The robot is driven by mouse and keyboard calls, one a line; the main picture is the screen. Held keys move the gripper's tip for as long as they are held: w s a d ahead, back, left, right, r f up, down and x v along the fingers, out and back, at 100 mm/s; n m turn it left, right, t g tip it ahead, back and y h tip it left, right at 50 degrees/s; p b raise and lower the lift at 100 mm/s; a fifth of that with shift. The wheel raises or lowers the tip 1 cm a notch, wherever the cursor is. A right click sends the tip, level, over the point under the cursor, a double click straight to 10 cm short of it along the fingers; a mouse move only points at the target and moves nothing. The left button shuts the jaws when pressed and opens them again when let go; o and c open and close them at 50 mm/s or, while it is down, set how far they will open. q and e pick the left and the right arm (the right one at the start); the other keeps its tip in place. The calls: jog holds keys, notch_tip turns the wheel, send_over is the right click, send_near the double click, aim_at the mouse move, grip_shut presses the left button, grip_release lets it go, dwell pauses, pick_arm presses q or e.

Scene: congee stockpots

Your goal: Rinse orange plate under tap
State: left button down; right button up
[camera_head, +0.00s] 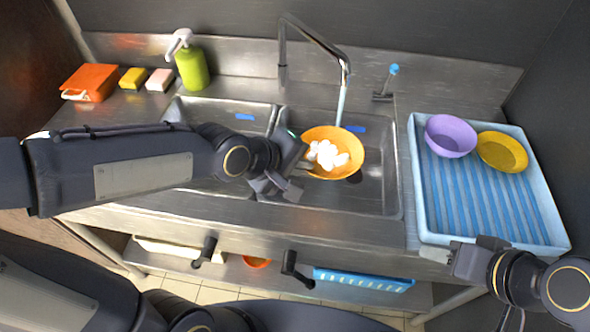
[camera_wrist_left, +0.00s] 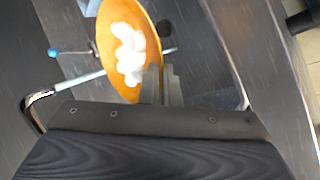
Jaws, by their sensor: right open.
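The orange plate (camera_head: 346,146) is over the right basin of the sink, under the tap (camera_head: 343,68). A stream of water (camera_head: 340,105) comes down from the spout to the plate, and white foam (camera_head: 327,155) lies on it. My left gripper (camera_head: 298,165) is shut on the plate's left edge. In the left wrist view, the plate (camera_wrist_left: 106,45) shows at the fingertips (camera_wrist_left: 160,80) with the foam on its face. My right gripper (camera_head: 462,262) is open and empty near the front edge of the drying tray.
A blue-and-white drying tray (camera_head: 427,195) on the right holds a purple bowl (camera_head: 451,136) and a yellow plate (camera_head: 502,152).

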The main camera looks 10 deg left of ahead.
aim_at(329, 138)
pick_arm(q)
jog(key=w, duration=0.2)
jog(key=w+d+f, duration=0.1)
jog(key=w, duration=0.1)
jog(key=w+d, duration=0.1)
jog(key=w, duration=0.1)
jog(key=shift+w+f, duration=0.15)
jog(key=shift+w, duration=0.1)
jog(key=shift+w+d+f+b, duration=0.2)
jog(key=shift+w+b, duration=0.1)
jog(key=shift+w, duration=0.3)
jog(key=shift+w+d+f+b, duration=0.1)
jog(key=shift+w+d+b, duration=0.15)
jog(key=shift+w, duration=0.3)
jog(key=shift+w+d+f, duration=0.1)
jog(key=shift+w+d, duration=0.05)
jog(key=shift+w, duration=0.35)
jog(key=shift+w+d+f, duration=0.1)
jog(key=shift+w, duration=0.4)
jog(key=shift+d, duration=0.1)
jog(key=shift+s+d+b, duration=0.2)
jog(key=shift+d+b, duration=0.3)
jog(key=shift+b, duration=0.05)
jog(key=shift+a, duration=0.1)
